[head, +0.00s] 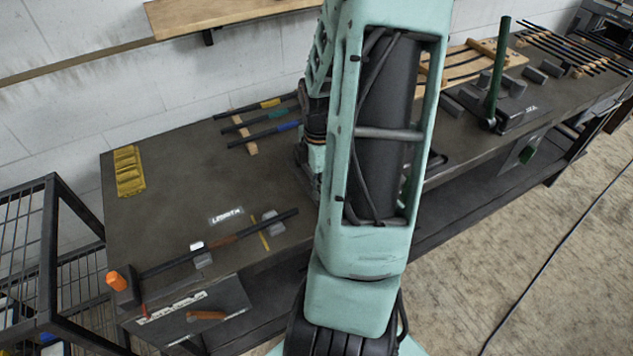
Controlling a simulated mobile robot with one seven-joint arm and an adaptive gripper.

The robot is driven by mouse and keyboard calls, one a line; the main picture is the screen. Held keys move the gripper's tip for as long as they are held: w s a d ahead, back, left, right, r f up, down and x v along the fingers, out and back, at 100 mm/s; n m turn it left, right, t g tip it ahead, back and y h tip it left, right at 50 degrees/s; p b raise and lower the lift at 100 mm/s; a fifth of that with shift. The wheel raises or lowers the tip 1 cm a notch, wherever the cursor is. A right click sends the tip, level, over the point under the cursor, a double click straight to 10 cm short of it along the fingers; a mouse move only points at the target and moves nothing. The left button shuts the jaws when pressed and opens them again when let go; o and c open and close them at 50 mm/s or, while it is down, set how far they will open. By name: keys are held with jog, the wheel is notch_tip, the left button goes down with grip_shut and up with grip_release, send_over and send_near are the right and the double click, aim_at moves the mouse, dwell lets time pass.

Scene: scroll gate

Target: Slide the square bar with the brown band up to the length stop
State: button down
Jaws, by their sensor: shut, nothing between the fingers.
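The dark bar with the brown band (222,241) lies at the front left of the bench across two grey supports, beside a "LENGTH" label. Its left end is close to a dark block with an orange knob (118,281), which looks like the length stop; I cannot tell whether they touch. My gripper (306,178) is at the dark end of my arm, behind and to the right of the bar, apart from it. It is shut and empty. Its fingertips are small and partly hidden by my arm.
Three bars with yellow, green and blue bands lie on a wooden strip (238,131) at the back. A yellow piece (129,171) lies at the left. A green lever (498,75) stands at the right. A black wire cage (30,240) stands at the left. The bench between is largely clear.

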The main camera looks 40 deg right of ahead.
aim_at(297, 210)
jog(key=f, duration=0.5)
jog(key=shift+w+a, duration=0.1)
jog(key=shift+a, duration=0.15)
jog(key=shift+w+a+r, duration=0.1)
jog(key=shift+w+a, duration=0.1)
jog(key=shift+a, duration=0.35)
jog(key=shift+w+a+r, duration=0.1)
jog(key=shift+w+a, duration=0.1)
jog(key=shift+a, duration=0.3)
jog(key=shift+w+a+f, duration=0.1)
jog(key=shift+w+a, duration=0.1)
jog(key=shift+a, duration=0.45)
jog(key=shift+w+a, duration=0.3)
jog(key=shift+a, duration=0.55)
